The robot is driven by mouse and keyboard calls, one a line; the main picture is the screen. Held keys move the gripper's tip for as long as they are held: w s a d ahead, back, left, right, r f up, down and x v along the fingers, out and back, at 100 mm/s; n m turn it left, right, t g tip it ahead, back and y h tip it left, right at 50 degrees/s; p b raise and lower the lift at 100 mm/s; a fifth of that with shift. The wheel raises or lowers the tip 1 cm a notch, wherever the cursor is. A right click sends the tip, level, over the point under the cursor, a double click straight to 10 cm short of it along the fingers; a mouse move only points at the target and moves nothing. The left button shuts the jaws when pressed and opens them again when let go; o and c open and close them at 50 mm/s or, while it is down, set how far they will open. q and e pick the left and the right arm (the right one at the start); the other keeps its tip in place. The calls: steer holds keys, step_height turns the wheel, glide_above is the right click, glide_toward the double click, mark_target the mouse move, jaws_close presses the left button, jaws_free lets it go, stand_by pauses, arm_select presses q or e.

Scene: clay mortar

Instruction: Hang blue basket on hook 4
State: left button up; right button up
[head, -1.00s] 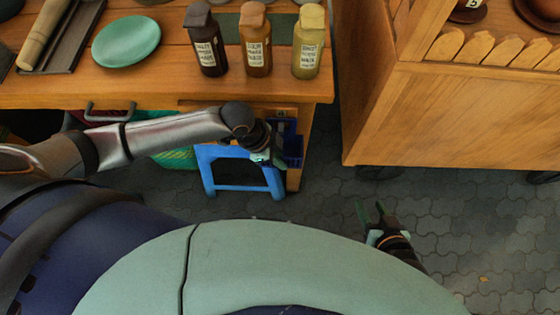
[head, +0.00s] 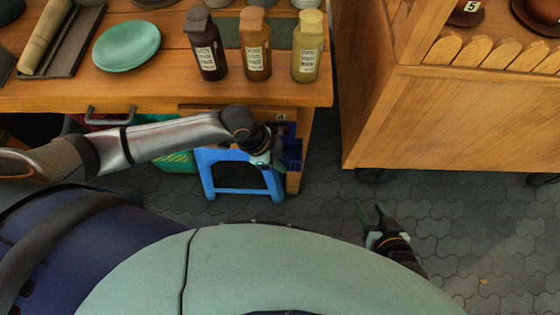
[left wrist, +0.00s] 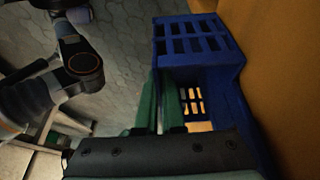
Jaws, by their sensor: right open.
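The dark blue basket (head: 292,150) is at the right end of the wooden bench, beside its side panel, below a small label 4 (head: 280,117). In the left wrist view the basket (left wrist: 203,40) has slotted walls and looks empty, close to the wood. My left gripper (head: 272,160) is at the basket's near left side. Its green fingers (left wrist: 159,105) straddle the basket's left wall and look shut on it. The hook itself is hidden, so I cannot tell whether the basket touches it. My right gripper (head: 372,217) is open and empty over the floor.
A light blue stool (head: 245,188) stands under the bench (head: 180,88), just below my left arm. Several bottles, including an amber one (head: 256,48), and a green plate (head: 127,47) are on top. A wooden cabinet (head: 450,120) stands right; paved floor between is clear.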

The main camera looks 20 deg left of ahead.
arm_select(q)
steer(key=o, duration=0.5)
steer(key=shift+r, duration=0.1)
steer(key=p+v, duration=0.3)
steer(key=v, duration=0.9)
steer(key=shift+a+r, duration=0.15)
steer(key=shift+s, duration=0.1)
